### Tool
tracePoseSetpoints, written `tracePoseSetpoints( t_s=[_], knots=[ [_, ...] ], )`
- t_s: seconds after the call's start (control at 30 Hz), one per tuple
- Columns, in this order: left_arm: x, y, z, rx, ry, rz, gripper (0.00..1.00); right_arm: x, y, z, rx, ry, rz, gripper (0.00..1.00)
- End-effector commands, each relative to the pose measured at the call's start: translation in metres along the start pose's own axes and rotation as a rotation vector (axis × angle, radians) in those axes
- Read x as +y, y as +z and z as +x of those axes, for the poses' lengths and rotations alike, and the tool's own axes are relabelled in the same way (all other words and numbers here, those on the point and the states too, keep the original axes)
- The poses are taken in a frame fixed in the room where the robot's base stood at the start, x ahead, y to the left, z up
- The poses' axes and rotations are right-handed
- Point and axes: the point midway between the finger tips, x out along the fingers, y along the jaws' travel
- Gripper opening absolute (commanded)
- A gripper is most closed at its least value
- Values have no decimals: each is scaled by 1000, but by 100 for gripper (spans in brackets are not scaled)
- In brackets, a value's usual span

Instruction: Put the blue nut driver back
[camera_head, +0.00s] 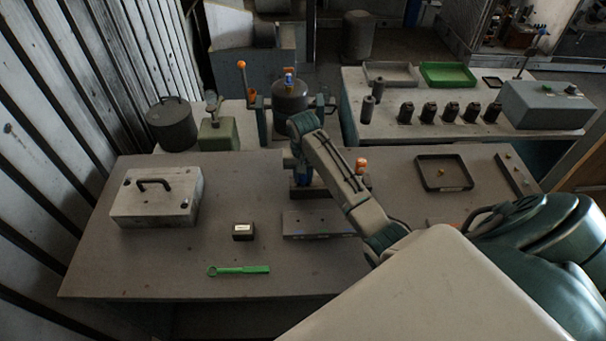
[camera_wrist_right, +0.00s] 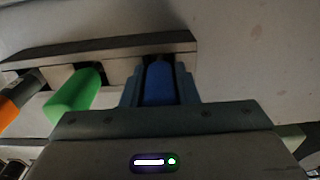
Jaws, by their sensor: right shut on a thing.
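My right gripper (camera_head: 301,176) reaches over the middle of the table from the right. The driver's shaft is hidden. My left gripper is out of view.
On the table are a grey case (camera_head: 157,199), a small dark box (camera_head: 243,231), a green wrench (camera_head: 240,270), a flat grey plate (camera_head: 308,224) and a dark tray (camera_head: 443,173). The front left tabletop is clear. A second bench (camera_head: 440,90) stands behind.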

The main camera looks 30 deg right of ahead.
Motion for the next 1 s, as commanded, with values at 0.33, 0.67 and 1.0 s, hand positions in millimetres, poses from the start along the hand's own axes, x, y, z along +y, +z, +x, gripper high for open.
tracePoseSetpoints(
  t_s=[0.33, 0.67, 1.0],
  knots=[
    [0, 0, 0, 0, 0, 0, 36, 0, 0, 0, 0, 0, 0, 51],
    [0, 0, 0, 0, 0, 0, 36, 0, 0, 0, 0, 0, 0, 74],
    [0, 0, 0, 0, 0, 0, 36, 0, 0, -3, 0, 0, 0, 74]
  ],
)
